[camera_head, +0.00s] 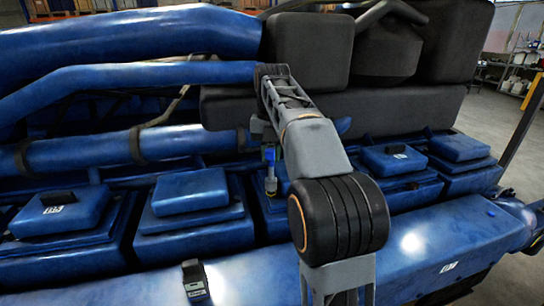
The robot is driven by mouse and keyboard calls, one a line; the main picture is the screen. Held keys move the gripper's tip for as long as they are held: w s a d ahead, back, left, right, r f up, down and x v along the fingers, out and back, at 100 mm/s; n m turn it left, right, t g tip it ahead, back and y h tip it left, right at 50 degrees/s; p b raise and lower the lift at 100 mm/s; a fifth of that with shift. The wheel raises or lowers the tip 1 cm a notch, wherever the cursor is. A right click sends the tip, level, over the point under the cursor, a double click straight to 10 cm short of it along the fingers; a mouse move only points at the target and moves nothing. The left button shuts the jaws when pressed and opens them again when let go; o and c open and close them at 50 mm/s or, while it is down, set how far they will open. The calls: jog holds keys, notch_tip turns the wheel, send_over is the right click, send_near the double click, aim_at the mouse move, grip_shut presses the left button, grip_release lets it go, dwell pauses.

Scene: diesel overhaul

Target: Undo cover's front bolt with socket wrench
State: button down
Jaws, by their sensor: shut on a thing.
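My arm reaches up from the bottom right of centre and bends down over the engine. My gripper (266,138) is small in the view and partly behind my own arm. It is shut on the socket wrench (270,158), which has a blue part and a grey lower end and hangs upright. The wrench's lower end is over or just in front of a blue cover (280,196) in the middle of the row. My arm hides much of this cover. I cannot make out the bolt, or whether the wrench touches it.
Other blue covers stand in the row, at left (62,212), left of centre (190,192) and right (393,160). A black and grey clip-like item (195,281) lies on the blue ledge in front. Large pipes (130,80) and dark grey blocks (310,48) rise behind.

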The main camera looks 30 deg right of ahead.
jog(key=shift+r, duration=0.25)
jog(key=m, duration=0.3)
jog(key=shift+m, duration=0.4)
jog(key=m, duration=0.3)
jog(key=shift+m+t+y, duration=0.3)
jog(key=shift+m, duration=0.1)
jog(key=m, duration=0.3)
jog(key=shift+m, duration=0.3)
jog(key=m, duration=0.3)
jog(key=shift+m+t, duration=0.4)
jog(key=m, duration=0.3)
jog(key=shift+m, duration=0.4)
jog(key=m, duration=0.3)
jog(key=shift+m+t, duration=0.3)
jog(key=m+h, duration=0.1)
jog(key=m, duration=0.5)
jog(key=shift+w+m, duration=0.1)
jog(key=shift+m, duration=0.3)
